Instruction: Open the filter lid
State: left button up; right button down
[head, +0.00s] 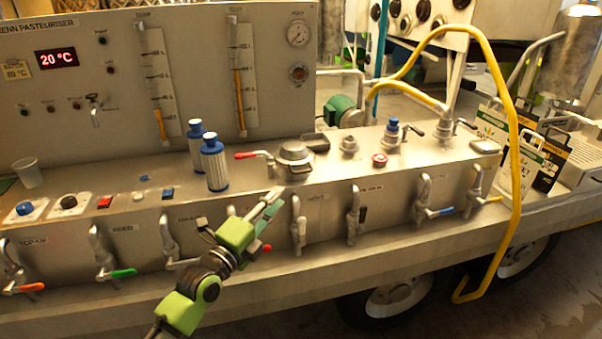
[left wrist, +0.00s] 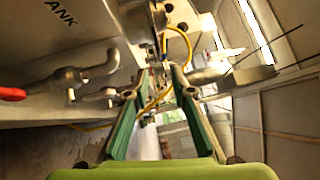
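A round metal lid (head: 294,153) with a raised knob sits on top of the steel bench in the head view, and it looks closed. It seems to be the filter lid, but I see no readable label on it. My left gripper (head: 272,201) is in front of the bench's front face, below and slightly left of the lid, and apart from it. In the left wrist view its two green fingers (left wrist: 164,82) stand apart with nothing held between them. I cannot clearly pick out the lid in the wrist view. My right gripper is not in view.
A red-handled valve (head: 255,156) is just left of the lid. Two blue-and-white bottles (head: 214,165) stand further left. Several taps line the bench front (head: 325,217). A yellow hose (head: 513,160) hangs at the right.

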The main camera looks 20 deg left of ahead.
aim_at(301, 172)
pick_arm(q)
jog(key=x, duration=1.3)
jog(key=shift+f, duration=0.1)
jog(key=shift+p, duration=0.3)
grip_shut()
